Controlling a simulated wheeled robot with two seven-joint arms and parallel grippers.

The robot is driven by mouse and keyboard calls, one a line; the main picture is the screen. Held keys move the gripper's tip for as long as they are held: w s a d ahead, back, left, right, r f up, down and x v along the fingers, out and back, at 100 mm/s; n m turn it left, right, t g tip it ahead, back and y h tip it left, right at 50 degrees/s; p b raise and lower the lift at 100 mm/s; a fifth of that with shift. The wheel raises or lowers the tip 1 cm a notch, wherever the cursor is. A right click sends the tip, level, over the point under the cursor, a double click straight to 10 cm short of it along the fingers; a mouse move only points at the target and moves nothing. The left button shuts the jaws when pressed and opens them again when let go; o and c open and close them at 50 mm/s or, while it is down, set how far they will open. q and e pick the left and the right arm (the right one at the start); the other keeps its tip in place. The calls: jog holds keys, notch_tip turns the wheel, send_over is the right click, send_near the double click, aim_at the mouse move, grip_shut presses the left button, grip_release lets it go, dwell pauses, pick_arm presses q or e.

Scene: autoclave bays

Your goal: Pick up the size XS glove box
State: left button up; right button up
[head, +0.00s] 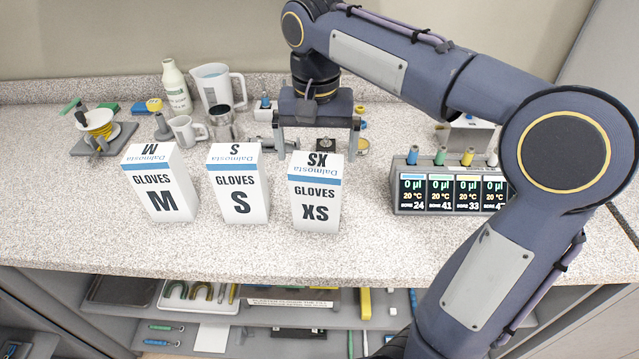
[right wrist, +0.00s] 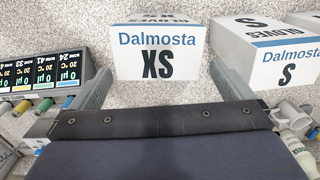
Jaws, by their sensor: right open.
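The size XS glove box (head: 315,207) is a white carton with a blue band, standing upright on the speckled counter, rightmost of three glove boxes. My right gripper (head: 316,150) is open and empty at its far side, its fingers spread wider than the box. In the right wrist view, the XS box (right wrist: 157,52) appears ahead, between the lines of the two open fingers (right wrist: 159,72). I see no contact. The size S box (head: 238,195) stands just left of it, and the size M box (head: 160,190) farther left. My left gripper is not in view.
A dispenser block with several displays (head: 450,193) stands to the right. Bare counter lies in front and between the XS box and the dispenser.

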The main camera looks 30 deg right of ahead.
aim_at(317, 196)
jog(key=f, duration=0.7)
jog(key=shift+s+d+f+b, duration=0.1)
jog(key=shift+s+f+b, duration=0.2)
jog(key=shift+s+f, duration=0.1)
jog(key=c, duration=1.1)
jog(key=shift+r, duration=0.15)
